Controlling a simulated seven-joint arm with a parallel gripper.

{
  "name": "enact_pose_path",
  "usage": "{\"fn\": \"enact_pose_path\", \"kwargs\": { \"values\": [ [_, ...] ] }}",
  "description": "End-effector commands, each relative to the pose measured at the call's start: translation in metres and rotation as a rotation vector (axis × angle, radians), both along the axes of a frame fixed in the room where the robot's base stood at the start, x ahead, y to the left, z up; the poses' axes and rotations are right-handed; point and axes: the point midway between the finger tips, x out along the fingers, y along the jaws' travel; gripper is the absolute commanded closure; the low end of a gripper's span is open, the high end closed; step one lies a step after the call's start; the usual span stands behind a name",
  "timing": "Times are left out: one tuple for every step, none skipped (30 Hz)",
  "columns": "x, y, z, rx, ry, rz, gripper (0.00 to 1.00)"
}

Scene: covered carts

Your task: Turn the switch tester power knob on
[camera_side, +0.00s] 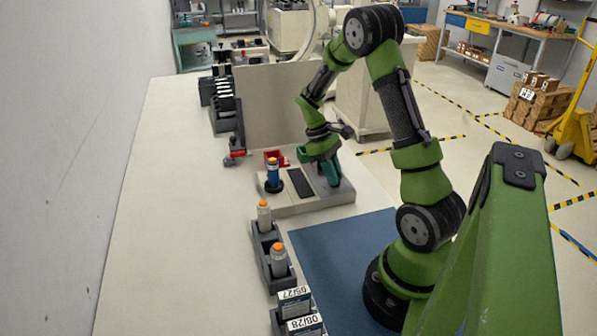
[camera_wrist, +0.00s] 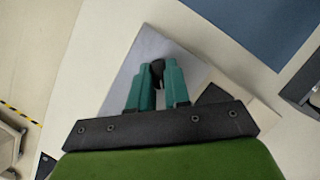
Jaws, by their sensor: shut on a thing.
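The switch tester (camera_side: 310,205) is a low light-grey box on the table, with a dark rectangular panel (camera_side: 299,183) on its top. My gripper (camera_side: 331,172) is over the right part of its top, pointing down. In the wrist view my teal fingers (camera_wrist: 158,80) are shut on a small black knob (camera_wrist: 158,70) above the tester's grey top (camera_wrist: 150,47). The knob is mostly hidden between the fingers, so its angle cannot be told. In the side view the fingers hide it.
Dark holders with grey, orange-capped bottles (camera_side: 278,260) stand in front.

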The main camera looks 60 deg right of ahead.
Motion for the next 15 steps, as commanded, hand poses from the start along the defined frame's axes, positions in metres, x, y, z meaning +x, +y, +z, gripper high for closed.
{"fn": "enact_pose_path", "kwargs": {
  "values": [
    [0.0004,-0.0008,-0.0027,0.001,0.0,-0.04,1.0],
    [0.0003,-0.0009,-0.0028,0.001,0.0,-0.071,1.0],
    [0.0001,-0.0013,-0.0027,0.001,0.001,-0.108,1.0],
    [0.0002,-0.0015,-0.0027,0.0,0.0,-0.138,1.0],
    [0.0003,-0.0017,-0.0028,0.0,0.0,-0.165,1.0],
    [0.0001,-0.0019,-0.0027,0.0,0.0,-0.202,1.0],
    [-0.0001,-0.0019,-0.0027,0.0,0.0,-0.232,1.0],
    [-0.0002,-0.0021,-0.0027,0.0,0.0,-0.26,1.0],
    [-0.0003,-0.0026,-0.0027,-0.001,0.0,-0.297,1.0],
    [-0.0003,-0.0029,-0.0027,0.0,-0.001,-0.325,1.0],
    [-0.0003,-0.0031,-0.0027,-0.001,-0.001,-0.352,1.0],
    [-0.0005,-0.0032,-0.0028,-0.001,0.0,-0.385,1.0],
    [-0.0005,-0.0031,-0.0028,0.0,0.0,-0.412,1.0],
    [-0.0005,-0.0031,-0.0029,0.001,0.0,-0.437,1.0],
    [-0.0008,-0.0033,-0.0029,0.0,0.0,-0.468,1.0]
  ]
}}
